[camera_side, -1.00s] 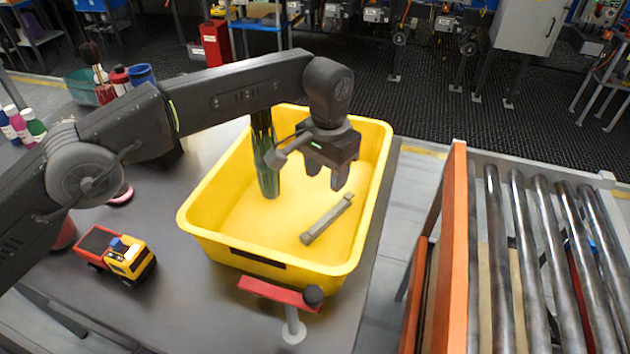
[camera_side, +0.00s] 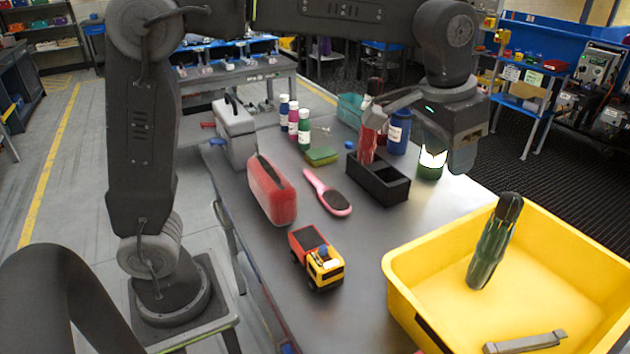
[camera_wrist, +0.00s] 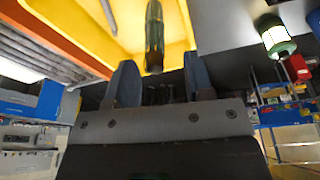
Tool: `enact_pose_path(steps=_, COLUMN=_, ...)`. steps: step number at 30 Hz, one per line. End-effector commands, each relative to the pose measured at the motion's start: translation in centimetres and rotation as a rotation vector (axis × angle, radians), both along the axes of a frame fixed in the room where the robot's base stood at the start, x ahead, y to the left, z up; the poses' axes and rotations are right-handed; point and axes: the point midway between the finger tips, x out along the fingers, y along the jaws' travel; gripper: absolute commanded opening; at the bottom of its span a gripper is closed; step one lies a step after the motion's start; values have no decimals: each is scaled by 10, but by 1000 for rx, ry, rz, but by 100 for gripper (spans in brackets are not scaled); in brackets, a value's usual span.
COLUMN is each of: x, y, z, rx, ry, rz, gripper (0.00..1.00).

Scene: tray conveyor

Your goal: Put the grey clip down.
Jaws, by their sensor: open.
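The grey clip (camera_side: 525,343) is a flat grey bar lying on the floor of the yellow bin (camera_side: 405,272), near the bottom edge of the side view. A thin grey strip in the bin at the top left of the wrist view may be it. My gripper (camera_side: 457,158) is open and empty, raised up and left of the bin in the side view, apart from the clip. In the wrist view both fingers (camera_wrist: 160,75) stand wide apart with nothing held between them. A dark green folded umbrella (camera_side: 490,255) leans upright in the bin; it also shows beyond my fingers (camera_wrist: 154,38).
A glowing green lantern (camera_side: 431,165) stands behind my gripper in the side view. A black open box (camera_side: 378,182), pink hairbrush (camera_side: 330,194), toy truck (camera_side: 318,262) and red case (camera_side: 271,190) are on the grey table. Roller conveyor parts show at the wrist view's left.

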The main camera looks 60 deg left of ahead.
Motion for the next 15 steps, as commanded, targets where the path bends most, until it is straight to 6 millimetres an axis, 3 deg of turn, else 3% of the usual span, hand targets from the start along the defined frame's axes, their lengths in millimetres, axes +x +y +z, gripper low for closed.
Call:
enact_pose_path(steps=3, x=-47, y=38, z=11, rx=-9, ry=-56, rz=47, gripper=48)
enact_pose_path(steps=7, x=-98, y=71, z=6, rx=-14, ry=-115, rz=94, gripper=48)
enact_pose_path(steps=12, x=-161, y=100, z=-20, rx=-13, ry=-185, rz=151, gripper=48)
enact_pose_path(steps=15, x=-186, y=110, z=-38, rx=-10, ry=-216, rz=175, gripper=48)
